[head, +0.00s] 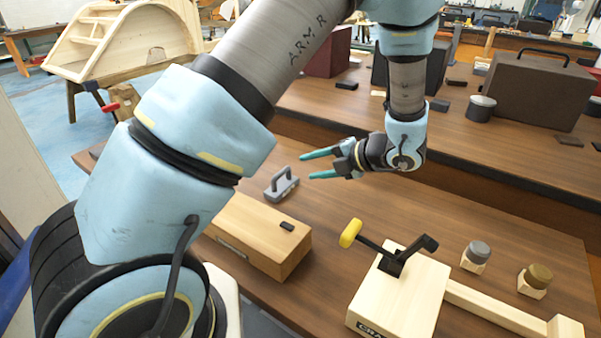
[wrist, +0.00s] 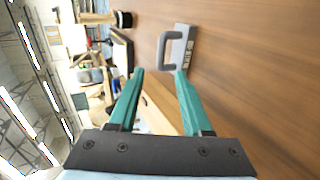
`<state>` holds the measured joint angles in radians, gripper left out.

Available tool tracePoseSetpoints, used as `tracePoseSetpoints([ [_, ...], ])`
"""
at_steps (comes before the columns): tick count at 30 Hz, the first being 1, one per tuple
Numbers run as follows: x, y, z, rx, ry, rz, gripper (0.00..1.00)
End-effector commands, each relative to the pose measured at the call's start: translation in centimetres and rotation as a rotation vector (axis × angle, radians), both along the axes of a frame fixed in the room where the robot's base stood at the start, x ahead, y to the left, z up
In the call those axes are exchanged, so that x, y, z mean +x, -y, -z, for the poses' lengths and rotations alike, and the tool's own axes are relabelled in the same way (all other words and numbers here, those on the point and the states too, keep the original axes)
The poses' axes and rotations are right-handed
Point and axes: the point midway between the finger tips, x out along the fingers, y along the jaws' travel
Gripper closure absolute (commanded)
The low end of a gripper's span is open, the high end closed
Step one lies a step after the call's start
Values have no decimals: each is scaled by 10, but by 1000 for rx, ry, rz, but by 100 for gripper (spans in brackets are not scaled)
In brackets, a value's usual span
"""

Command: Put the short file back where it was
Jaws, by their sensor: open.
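A grey block-shaped tool with a raised loop handle, which looks like the short file (head: 284,189), rests on the wooden bench behind a long wooden box. It also shows in the wrist view (wrist: 182,48), beyond the fingertips, with its handle facing left and a dark printed label on its body. My gripper (head: 305,166) is open and empty, its two teal fingers pointing left in the head view. The fingertips are just right of the tool and apart from it. The wrist view shows the gap between the fingertips (wrist: 160,72) empty.
The long wooden box (head: 250,229) carries a small black block (head: 287,226). Two capped cubes (head: 476,256) (head: 535,280) stand right.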

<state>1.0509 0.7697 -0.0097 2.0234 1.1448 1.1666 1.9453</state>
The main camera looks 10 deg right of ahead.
Motion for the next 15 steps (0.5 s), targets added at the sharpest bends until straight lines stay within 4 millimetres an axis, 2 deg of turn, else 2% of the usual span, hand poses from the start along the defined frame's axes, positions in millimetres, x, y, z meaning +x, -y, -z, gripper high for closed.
tracePoseSetpoints([
  [8, -7, 4, -6, -9, 1, -14, 51],
  [11, -5, -16, -9, -91, 24, -125, 51],
  [14, -7, -57, -14, -277, 95, -398, 51],
  [15, -11, -77, -16, -373, 142, -552, 51],
])
